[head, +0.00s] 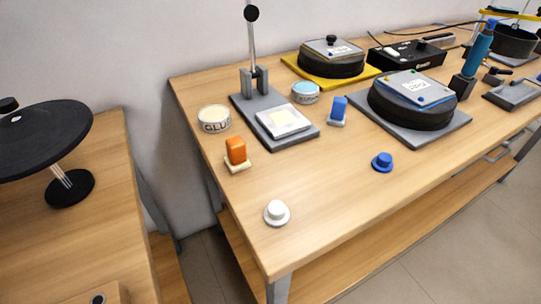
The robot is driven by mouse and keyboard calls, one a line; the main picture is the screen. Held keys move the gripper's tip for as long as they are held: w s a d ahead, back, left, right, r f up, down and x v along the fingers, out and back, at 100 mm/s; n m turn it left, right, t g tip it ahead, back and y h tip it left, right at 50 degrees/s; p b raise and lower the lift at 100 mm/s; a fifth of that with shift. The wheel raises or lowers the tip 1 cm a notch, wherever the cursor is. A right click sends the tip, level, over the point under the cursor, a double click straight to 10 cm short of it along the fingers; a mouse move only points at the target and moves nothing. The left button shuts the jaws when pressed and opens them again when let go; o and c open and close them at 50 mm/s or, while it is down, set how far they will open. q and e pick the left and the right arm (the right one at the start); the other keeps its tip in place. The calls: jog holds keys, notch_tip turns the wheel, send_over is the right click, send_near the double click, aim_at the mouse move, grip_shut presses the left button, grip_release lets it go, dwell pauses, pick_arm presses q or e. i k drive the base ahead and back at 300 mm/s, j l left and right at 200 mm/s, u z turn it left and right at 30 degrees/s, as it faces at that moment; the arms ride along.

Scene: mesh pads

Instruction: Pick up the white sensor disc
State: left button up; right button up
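The white sensor disc (276,213) is a small round white piece with a raised knob in its middle. It lies flat on the wooden workbench (330,190), near the bench's front left corner, with clear wood around it. A similar blue disc (382,162) lies further right on the same bench. Neither of my grippers shows in the head view, so I cannot see whether they are open or shut.
An orange block on a pale base (236,152) and a GLUE tin (214,118) stand behind the disc. A grey stand (255,115), a blue block (339,110) and round black devices (408,105) fill the back. A second table (95,220) stands left across a gap.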

aim_at(276, 215)
jog(key=i+l+u, duration=0.15)
jog(key=u, duration=0.3)
jog(key=i+l+u, duration=0.1)
jog(key=l+u, duration=0.15)
jog(key=u, duration=0.25)
